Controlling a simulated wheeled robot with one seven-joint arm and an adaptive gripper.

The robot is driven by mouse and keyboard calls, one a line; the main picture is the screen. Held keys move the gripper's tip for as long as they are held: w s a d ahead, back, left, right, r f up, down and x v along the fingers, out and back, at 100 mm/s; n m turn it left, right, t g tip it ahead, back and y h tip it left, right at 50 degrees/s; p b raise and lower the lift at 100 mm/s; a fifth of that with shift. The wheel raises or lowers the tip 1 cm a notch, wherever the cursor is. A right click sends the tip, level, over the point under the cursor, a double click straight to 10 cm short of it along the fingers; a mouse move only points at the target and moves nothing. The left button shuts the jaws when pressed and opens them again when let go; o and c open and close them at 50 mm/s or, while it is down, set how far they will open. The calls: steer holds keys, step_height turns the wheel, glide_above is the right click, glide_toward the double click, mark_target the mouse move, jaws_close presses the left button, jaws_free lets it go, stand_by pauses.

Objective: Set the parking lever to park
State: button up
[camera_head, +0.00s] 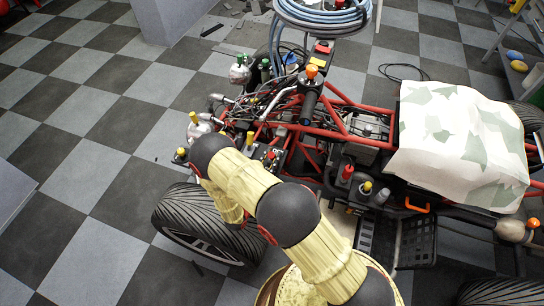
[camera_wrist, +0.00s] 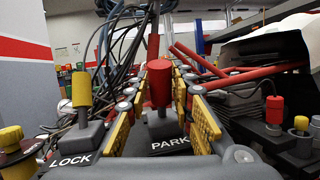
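The parking lever (camera_wrist: 159,84) has a red, slightly tapered grip and stands roughly upright on a dark base marked PARK in the wrist view. My gripper (camera_wrist: 164,78) is open, with its two yellow-padded fingers on either side of the lever. Narrow gaps show between the pads and the red grip, and I see no clear contact. A yellow-topped lever (camera_wrist: 82,90) marked LOCK stands just left of the left finger. In the head view my yellow-and-black arm reaches to the vehicle's near side and hides most of the gripper.
A red plunger (camera_wrist: 274,108) and a yellow knob (camera_wrist: 301,123) stand to the right. Red frame tubes and loose cables lie beyond the lever. In the head view a camouflage cloth (camera_head: 458,140) covers the vehicle's right end, and a tyre (camera_head: 207,228) sits below my arm. The checkered floor at left is clear.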

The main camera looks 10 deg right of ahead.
steer(key=shift+o, duration=1.4)
steer(key=v, duration=1.2)
steer(key=shift+f, duration=0.1)
steer(key=shift+f, duration=0.1)
